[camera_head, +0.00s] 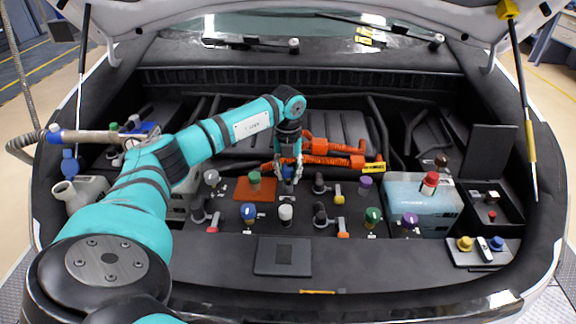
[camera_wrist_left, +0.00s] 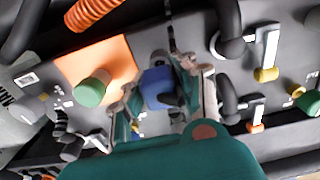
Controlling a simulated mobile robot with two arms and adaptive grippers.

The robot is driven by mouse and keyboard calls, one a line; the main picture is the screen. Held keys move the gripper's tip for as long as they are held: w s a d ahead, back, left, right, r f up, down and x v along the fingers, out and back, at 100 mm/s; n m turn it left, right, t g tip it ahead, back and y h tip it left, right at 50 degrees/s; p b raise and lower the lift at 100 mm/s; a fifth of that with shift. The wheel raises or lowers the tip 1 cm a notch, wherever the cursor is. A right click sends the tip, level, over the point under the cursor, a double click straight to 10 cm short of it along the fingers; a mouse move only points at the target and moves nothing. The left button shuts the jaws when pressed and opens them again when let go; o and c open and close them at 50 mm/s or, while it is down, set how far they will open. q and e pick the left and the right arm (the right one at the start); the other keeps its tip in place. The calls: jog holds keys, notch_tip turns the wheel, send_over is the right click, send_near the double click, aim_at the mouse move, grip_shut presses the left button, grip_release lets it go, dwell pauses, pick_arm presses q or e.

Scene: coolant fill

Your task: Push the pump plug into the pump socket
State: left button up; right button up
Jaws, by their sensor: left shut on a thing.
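My left gripper (camera_head: 288,172) reaches down over the dark panel in the middle of the engine bay. It is shut on a blue plug (camera_head: 289,171), which I take to be the pump plug. In the left wrist view the blue plug (camera_wrist_left: 158,92) sits between the two fingers of the left gripper (camera_wrist_left: 168,95), with a darker part at its far end. The pump socket cannot be made out; the plug and fingers cover the spot beneath them. I cannot tell whether the plug touches the panel. My right gripper is not in view.
An orange plate with a green-capped knob (camera_head: 254,181) lies just left of the gripper. Thick orange cables (camera_head: 325,147) run behind and right. Black levers with yellow (camera_head: 339,194) and red tips stand to the right. A white cap (camera_head: 286,213) and blue cap (camera_head: 248,212) stand in front.

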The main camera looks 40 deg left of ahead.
aim_at(288, 165)
pick_arm(q)
jog(key=shift+f, duration=0.1)
dwell(0.6)
jog(key=shift+f+b, duration=0.45)
jog(key=shift+f, duration=0.45)
jog(key=o, duration=0.6)
jog(key=shift+d, duration=0.1)
jog(key=o, duration=0.4)
notch_tip(288, 165, up, 12)
